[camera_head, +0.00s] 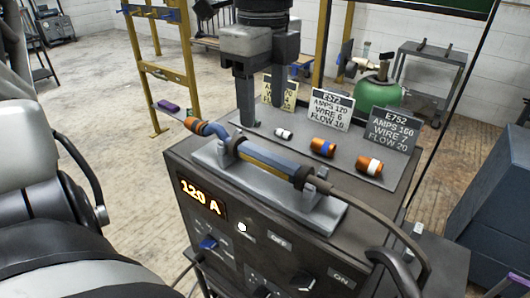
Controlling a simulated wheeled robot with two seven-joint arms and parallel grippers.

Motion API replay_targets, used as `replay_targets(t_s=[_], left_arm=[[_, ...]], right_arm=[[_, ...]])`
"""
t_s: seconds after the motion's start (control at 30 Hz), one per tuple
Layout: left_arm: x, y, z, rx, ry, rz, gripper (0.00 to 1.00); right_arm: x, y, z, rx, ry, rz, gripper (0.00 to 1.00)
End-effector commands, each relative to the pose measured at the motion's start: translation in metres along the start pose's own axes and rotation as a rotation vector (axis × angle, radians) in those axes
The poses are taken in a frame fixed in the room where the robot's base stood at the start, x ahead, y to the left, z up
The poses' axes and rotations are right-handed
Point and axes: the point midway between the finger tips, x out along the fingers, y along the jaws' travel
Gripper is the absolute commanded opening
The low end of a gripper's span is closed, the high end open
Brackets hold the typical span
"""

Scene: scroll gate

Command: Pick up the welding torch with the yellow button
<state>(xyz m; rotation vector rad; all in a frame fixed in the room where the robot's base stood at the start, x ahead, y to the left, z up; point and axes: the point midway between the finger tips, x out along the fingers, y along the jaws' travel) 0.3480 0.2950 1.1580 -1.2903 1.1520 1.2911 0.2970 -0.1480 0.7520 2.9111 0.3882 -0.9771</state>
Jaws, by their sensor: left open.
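The welding torch (265,159) lies in a grey cradle (327,215) on top of a dark welding machine. Its handle is blue-grey with a tan-yellow strip, and its orange-tipped nozzle points left. A dark cable runs from its right end and curves down at the right. I cannot make out a separate yellow button. My left gripper (260,108) is open and empty, fingers pointing down, behind the torch and apart from it. My right gripper is not in view.
The machine front has a lit "120 A" display (202,196) and knobs. A green tank (376,91) and yellow frame (185,68) stand farther back.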

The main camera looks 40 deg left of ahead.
Motion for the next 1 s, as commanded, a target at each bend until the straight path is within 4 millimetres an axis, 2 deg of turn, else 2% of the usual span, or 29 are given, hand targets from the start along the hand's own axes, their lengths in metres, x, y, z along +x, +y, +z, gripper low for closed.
replay_targets(t_s=[0.1,0.2,0.47,0.7,0.83,1.0], left_arm=[[0.025,0.001,0.000,0.001,0.003,0.006,0.56],[0.041,0.000,0.000,0.001,0.001,0.004,0.56],[0.059,-0.001,0.000,0.001,0.003,0.003,0.56],[0.094,-0.002,0.002,0.000,0.003,0.005,0.56],[0.103,-0.002,0.001,0.000,0.004,0.002,0.56],[0.104,-0.003,0.001,0.000,0.003,0.000,0.56]], right_arm=[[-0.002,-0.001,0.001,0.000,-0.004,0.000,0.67],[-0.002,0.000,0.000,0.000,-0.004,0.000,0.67],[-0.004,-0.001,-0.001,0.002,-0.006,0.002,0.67],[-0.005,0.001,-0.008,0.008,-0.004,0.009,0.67],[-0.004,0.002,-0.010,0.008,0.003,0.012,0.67],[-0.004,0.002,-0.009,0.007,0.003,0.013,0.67]])
